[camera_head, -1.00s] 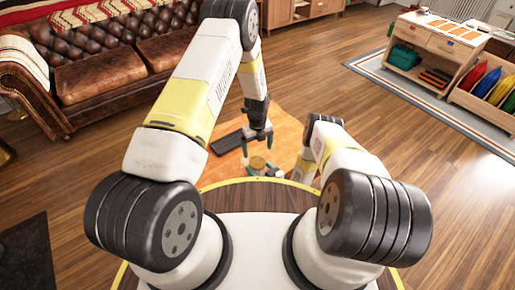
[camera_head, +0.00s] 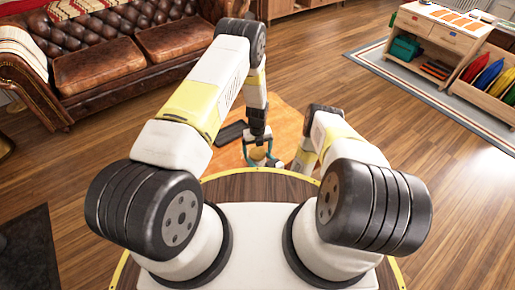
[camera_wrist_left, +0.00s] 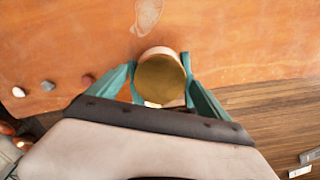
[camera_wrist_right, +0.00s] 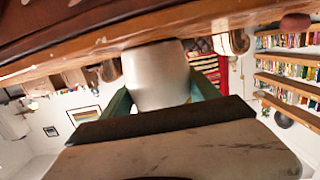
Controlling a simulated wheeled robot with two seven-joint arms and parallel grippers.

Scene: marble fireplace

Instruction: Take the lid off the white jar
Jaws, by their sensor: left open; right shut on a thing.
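The white jar (camera_wrist_right: 155,72) fills the middle of the right wrist view, between the fingers of my right gripper (camera_wrist_right: 160,94), which is shut on its body. Its round gold-brown lid (camera_wrist_left: 160,80) shows from above in the left wrist view and is on the jar. My left gripper (camera_wrist_left: 160,66) is open, with one teal finger on each side of the lid. I cannot tell whether the fingers touch it. In the head view the left gripper (camera_head: 258,152) is over the jar at the near edge of the orange-brown table (camera_head: 228,157). My right gripper is mostly hidden there.
A dark flat object (camera_head: 231,132) lies on the table behind the left gripper. Small stones (camera_wrist_left: 47,86) lie left of the jar in the left wrist view. A leather sofa (camera_head: 100,73) stands far left. Wooden floor (camera_head: 400,160) is clear to the right.

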